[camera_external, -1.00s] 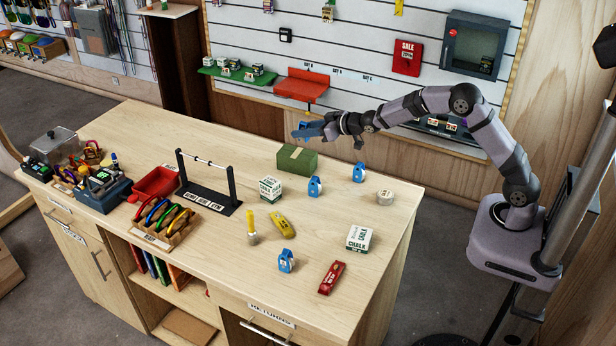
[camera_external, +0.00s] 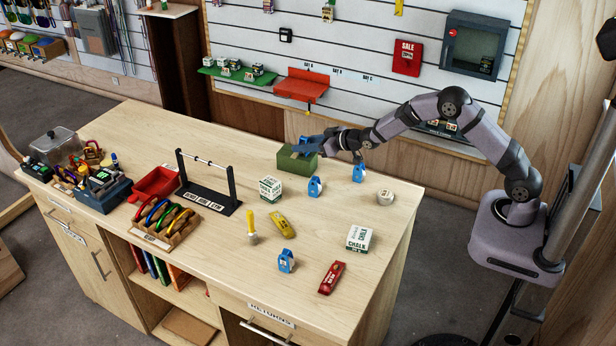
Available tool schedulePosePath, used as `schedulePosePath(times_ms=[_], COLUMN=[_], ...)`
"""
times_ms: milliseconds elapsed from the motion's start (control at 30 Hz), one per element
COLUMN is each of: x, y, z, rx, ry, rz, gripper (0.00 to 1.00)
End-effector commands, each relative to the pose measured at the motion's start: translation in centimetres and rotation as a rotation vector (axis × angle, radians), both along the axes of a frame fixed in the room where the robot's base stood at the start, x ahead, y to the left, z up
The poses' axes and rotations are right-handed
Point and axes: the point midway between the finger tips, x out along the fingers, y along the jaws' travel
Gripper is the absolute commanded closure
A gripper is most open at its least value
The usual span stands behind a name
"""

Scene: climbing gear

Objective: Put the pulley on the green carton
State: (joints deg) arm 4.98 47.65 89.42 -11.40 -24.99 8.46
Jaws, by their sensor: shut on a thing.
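The green carton (camera_external: 288,163) lies on the back part of the wooden counter. My gripper (camera_external: 302,147) is right over its top, pointing left and down, shut on a small blue pulley (camera_external: 303,140). The pulley is mostly hidden by my fingers; I cannot tell whether it touches the carton. Other similar blue items stand on the counter: one (camera_external: 314,187) in front of the carton, one (camera_external: 358,172) to its right, and one (camera_external: 286,261) near the front.
A white chalk box (camera_external: 270,189) stands in front of the carton, left of the nearest blue item. A second chalk box (camera_external: 358,238), a yellow tool (camera_external: 282,222), a red item (camera_external: 332,277) and a tape roll (camera_external: 385,196) lie around. A black rack (camera_external: 208,196) stands to the left.

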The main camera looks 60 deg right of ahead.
Motion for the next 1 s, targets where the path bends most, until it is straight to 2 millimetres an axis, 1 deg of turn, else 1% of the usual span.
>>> schedulePosePath(times_ms=[167, 200, 267, 533, 733, 867, 1000], x=[0.0, 0.0, 0.0, 0.0, -0.1, -1.0, -2.6], y=[0.0, 0.0, 0.0, 0.0, 0.0, 0.0, 0.0], z=[-0.3, -0.3, -0.2, -0.2, 0.1, 0.4, 1.0], rx=[0.000, 0.000, 0.000, 0.000, 0.000, 0.000, 0.000], ry=[-0.001, 0.000, 0.000, 0.000, 0.000, -0.001, -0.001], rz=[0.000, 0.000, 0.000, 0.000, 0.000, 0.000, -0.001], gripper=[0.89, 0.61, 0.47, 0.47, 0.47, 0.47, 0.47])
